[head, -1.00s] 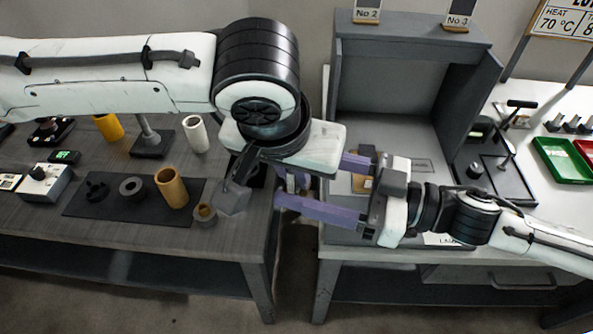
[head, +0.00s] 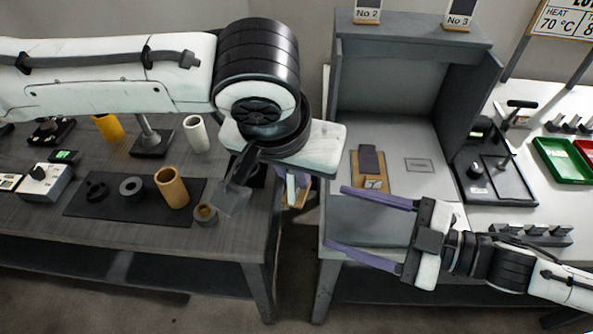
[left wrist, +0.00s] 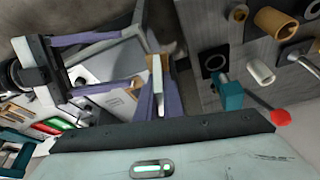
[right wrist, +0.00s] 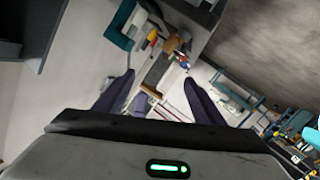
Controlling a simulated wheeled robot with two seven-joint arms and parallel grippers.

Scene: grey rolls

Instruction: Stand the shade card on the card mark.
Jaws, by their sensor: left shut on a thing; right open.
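My left gripper (head: 290,184) is shut on a thin pale card with a tan edge, which I take to be the shade card (left wrist: 157,72). It is held in the air by the gap between the two benches, partly hidden by my left arm in the head view. The card mark (head: 419,165) is a thin outlined rectangle on the pale booth floor, with nothing on it. My right gripper (head: 372,232) is open and empty, over the front edge of the booth bench, to the right of the held card and apart from it.
In the booth (head: 388,90), a tan board (head: 371,184) with a dark grey piece on it lies left of the mark. Booth walls stand at the back and sides. The left bench has a dark mat (head: 110,208) with several rolls. A green tray (head: 557,160) lies far right.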

